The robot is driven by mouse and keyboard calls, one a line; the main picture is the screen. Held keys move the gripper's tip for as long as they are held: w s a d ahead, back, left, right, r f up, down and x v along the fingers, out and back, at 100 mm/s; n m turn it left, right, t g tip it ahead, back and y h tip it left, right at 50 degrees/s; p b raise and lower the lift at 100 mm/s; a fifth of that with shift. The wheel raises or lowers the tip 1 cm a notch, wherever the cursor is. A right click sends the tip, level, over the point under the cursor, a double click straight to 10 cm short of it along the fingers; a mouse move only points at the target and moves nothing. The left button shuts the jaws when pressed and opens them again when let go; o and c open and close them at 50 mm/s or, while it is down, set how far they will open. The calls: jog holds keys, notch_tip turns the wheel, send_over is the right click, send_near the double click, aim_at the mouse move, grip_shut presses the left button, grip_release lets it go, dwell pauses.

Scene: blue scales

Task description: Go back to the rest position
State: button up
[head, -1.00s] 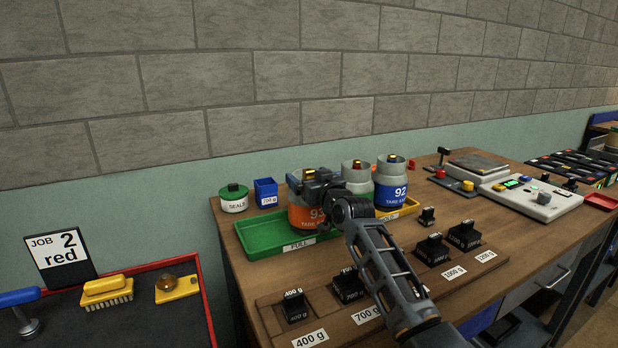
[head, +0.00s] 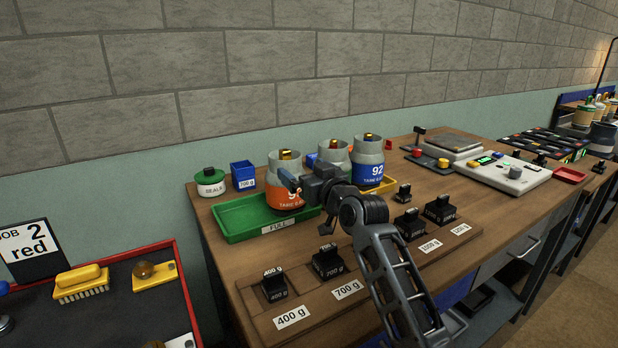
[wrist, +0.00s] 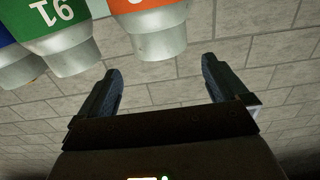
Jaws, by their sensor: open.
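My gripper (head: 306,196) is open, in front of the middle canister and to the right of the orange one. In the wrist view its two fingers (wrist: 162,80) stand wide apart with only wall between them. An orange canister (head: 280,194) stands on the green tray (head: 236,225). A blue canister marked 92 (head: 367,172) stands behind my wrist at the right. A grey-topped canister (head: 333,150) between them is partly hidden by my gripper. The wrist view shows upside down a green canister marked 91 (wrist: 62,14) and the orange canister (wrist: 150,6).
Black weights, including a 400 g one (head: 274,287) and a 700 g one (head: 327,263), sit on the front board. A seals tub (head: 210,184) and blue box (head: 243,178) are at the back left. A scale (head: 452,142) and grey console (head: 508,175) are at the right.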

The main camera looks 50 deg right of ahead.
jog(key=shift+v, duration=0.95)
